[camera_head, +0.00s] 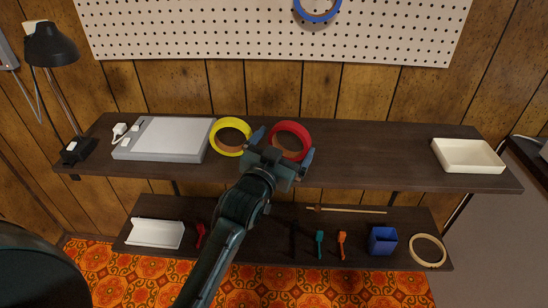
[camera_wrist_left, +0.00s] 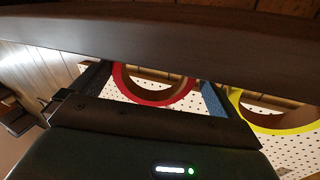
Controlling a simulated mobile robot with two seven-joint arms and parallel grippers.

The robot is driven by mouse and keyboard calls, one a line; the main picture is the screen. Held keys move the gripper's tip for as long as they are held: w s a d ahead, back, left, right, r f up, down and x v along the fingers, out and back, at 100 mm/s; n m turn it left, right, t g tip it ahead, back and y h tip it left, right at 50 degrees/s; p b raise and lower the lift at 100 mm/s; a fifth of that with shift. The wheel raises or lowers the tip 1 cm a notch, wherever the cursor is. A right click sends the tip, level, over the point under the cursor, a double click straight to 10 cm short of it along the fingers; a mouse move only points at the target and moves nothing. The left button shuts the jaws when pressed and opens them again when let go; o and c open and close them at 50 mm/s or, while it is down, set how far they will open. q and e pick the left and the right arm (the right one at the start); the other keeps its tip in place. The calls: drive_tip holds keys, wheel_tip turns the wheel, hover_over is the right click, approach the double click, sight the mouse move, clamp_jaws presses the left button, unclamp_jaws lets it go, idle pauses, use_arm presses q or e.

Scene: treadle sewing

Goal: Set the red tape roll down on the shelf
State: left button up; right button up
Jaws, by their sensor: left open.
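The red tape roll (camera_head: 291,129) stands on the dark upper shelf (camera_head: 375,165), right of the yellow tape roll (camera_head: 231,121). My left gripper (camera_head: 283,149) is open in front of the red roll, with one finger to each side. In the left wrist view, the red roll (camera_wrist_left: 119,80) shows between the two spread fingers of the left gripper (camera_wrist_left: 155,88), with gaps beside it. The shelf (camera_wrist_left: 150,45) hides part of the roll there. My right gripper is in neither view.
The upper shelf also holds a grey flat device (camera_head: 163,138), a black lamp (camera_head: 52,45) and a cream tray (camera_head: 468,155). The lower shelf holds a white tray (camera_head: 156,233), a blue box (camera_head: 383,240), a tan ring (camera_head: 427,250) and small tools. Shelf room is free right of the red roll.

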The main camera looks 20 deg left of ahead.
use_arm(q)
drive_tip(key=s, duration=1.3)
drive_tip(key=shift+a+p, duration=0.35)
drive_tip(key=shift+a, duration=0.1)
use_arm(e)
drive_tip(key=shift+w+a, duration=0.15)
use_arm(q)
drive_tip(key=s+d+f+g+h, duration=0.3)
drive_tip(key=s+f+g, duration=0.1)
drive_tip(key=s+f, duration=0.75)
wheel_tip(320, 180, up, 6)
drive_tip(key=g+p, duration=0.3)
drive_tip(key=p, duration=1.3)
drive_tip(key=shift+s+d+y, duration=0.2)
drive_tip(key=shift+s+y, duration=0.2)
drive_tip(key=shift+s, duration=0.05)
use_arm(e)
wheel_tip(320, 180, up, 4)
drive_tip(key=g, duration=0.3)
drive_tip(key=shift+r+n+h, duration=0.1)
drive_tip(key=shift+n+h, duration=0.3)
